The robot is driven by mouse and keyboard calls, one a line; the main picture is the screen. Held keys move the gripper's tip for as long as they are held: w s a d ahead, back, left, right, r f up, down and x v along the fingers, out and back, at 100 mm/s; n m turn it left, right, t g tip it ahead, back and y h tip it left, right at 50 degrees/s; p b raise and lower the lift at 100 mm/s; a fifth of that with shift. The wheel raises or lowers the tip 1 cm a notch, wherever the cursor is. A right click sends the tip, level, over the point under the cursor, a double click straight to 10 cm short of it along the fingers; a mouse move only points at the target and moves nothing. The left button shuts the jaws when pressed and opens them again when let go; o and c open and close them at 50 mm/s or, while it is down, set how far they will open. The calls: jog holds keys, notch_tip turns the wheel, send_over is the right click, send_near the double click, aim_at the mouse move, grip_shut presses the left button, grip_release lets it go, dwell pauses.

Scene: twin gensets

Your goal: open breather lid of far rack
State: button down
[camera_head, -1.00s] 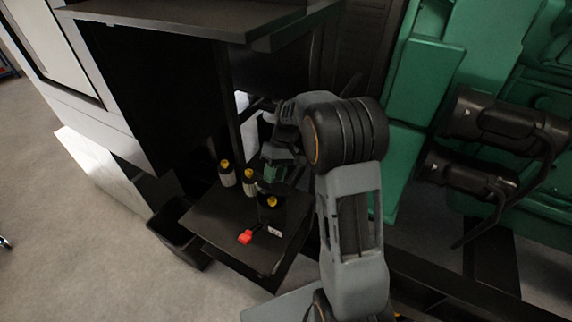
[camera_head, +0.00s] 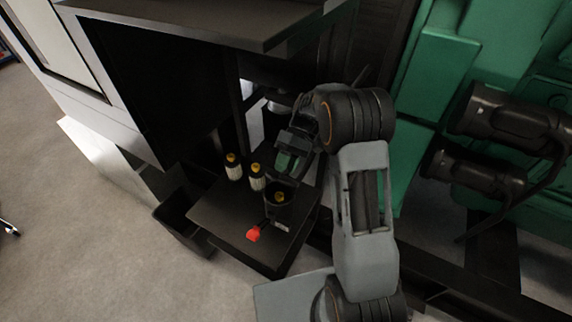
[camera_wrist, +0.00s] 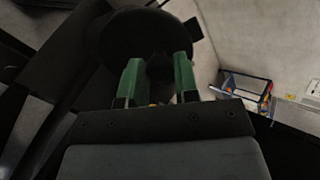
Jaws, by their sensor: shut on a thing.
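My gripper (camera_head: 288,160) has green fingertips and hangs over the small black table by the dark cabinet. In the wrist view, its two green fingers (camera_wrist: 157,75) stand on either side of a dark round shape (camera_wrist: 120,35), which seems to be the breather lid; its outline is hard to read against the black. In the head view the fingers hide most of what they hold. Just below them is a black cup-like holder (camera_head: 277,213) with a yellow-capped bottle (camera_head: 280,197) in it.
Two more yellow-capped bottles (camera_head: 233,167) (camera_head: 257,177) stand left of the gripper on the table (camera_head: 225,222). A black bin (camera_head: 178,222) stands on the floor beside it. A dark shelf (camera_head: 220,25) overhangs above. Green machinery (camera_head: 430,80) is on the right.

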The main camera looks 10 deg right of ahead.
jog(key=shift+w+r, duration=0.1)
jog(key=c, duration=0.8)
grip_release()
jog(key=shift+c, duration=0.2)
jog(key=shift+r, duration=0.25)
notch_tip(320, 180, up, 3)
jog(key=shift+f+b, duration=0.2)
jog(key=shift+b, duration=0.65)
jog(key=s+d+r+b, duration=0.1)
jog(key=s+r+b, duration=0.2)
jog(key=s+r, duration=0.6)
jog(key=s, duration=0.5)
jog(key=shift+d+r, duration=0.2)
jog(key=shift+r, duration=0.2)
